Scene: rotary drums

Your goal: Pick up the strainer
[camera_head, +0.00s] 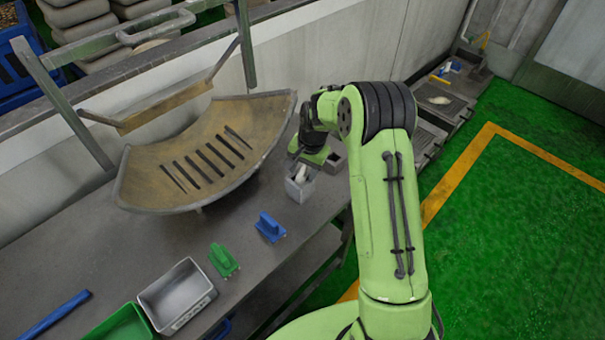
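I cannot surely pick out the strainer. A small grey square container (300,188) stands on the grey metal bench, with a whitish item (302,173) at its top that is too small to make out. My gripper (304,164) is at the end of my green arm, right over this container. Its fingertips are small and partly hidden, so I cannot tell whether they are open, shut or touching the whitish item. A large curved tan pan (240,120) with several dark slots is to the left of my gripper, apart from it.
On the bench (120,240) are a blue brush-like tool (270,227), a green one (223,260), a grey bin (178,295), a green bin (122,325) and a blue bar (57,314). A wall and metal frame run behind. Green floor (520,240) is clear at right.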

